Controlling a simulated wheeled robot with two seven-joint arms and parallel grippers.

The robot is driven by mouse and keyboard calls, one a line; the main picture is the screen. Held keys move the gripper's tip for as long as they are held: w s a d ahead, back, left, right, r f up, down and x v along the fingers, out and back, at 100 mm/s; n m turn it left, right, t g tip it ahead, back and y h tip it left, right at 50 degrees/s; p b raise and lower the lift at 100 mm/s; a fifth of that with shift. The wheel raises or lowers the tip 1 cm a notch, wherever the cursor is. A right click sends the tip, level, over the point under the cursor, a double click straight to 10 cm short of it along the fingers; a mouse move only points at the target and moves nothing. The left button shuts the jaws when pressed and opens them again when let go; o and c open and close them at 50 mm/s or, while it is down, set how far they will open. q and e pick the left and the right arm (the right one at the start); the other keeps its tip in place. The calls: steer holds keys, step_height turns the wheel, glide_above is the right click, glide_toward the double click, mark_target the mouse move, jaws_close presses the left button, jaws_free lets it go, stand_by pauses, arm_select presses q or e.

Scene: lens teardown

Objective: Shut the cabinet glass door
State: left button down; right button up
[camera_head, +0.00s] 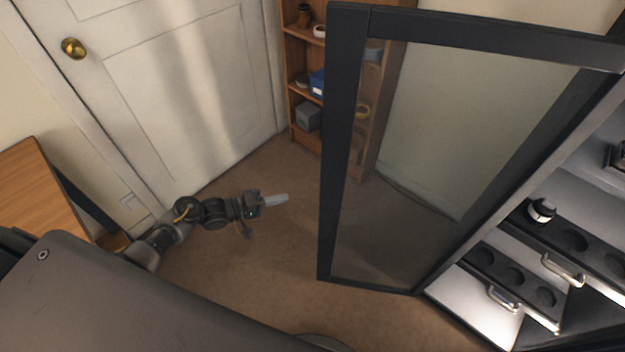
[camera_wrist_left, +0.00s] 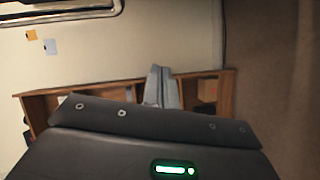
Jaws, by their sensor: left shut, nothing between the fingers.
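The cabinet glass door (camera_head: 343,150) has a dark frame around a clear pane and stands wide open in the head view, swung out to the left of the cabinet (camera_head: 500,290). My left gripper (camera_head: 284,198) is shut and empty, with its light grey fingers pointing right toward the door's free edge. A clear gap lies between the fingertips and the door frame. In the left wrist view the shut fingers (camera_wrist_left: 160,88) show near the middle, and the glass door cannot be made out there. My right gripper is in neither view.
The open cabinet shows drawers with round recesses, metal handles (camera_head: 503,298) and a lens (camera_head: 540,210). A wooden bookshelf (camera_head: 300,70) stands behind the glass door. A white room door (camera_head: 170,80) is at the back left, and a wooden table (camera_head: 35,195) at the left. Brown floor (camera_head: 270,260) is free around the gripper.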

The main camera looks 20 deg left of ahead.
arm_select(q)
step_height(320, 180, up, 12)
steer(key=d+g+h, duration=0.1)
steer(key=g+h, duration=0.1)
steer(key=h, duration=0.2)
steer(key=d+b, duration=0.2)
steer(key=d, duration=0.7)
steer(key=shift+w+d+f, duration=0.2)
steer(key=shift+w+d, duration=0.05)
steer(key=shift+w, duration=0.15)
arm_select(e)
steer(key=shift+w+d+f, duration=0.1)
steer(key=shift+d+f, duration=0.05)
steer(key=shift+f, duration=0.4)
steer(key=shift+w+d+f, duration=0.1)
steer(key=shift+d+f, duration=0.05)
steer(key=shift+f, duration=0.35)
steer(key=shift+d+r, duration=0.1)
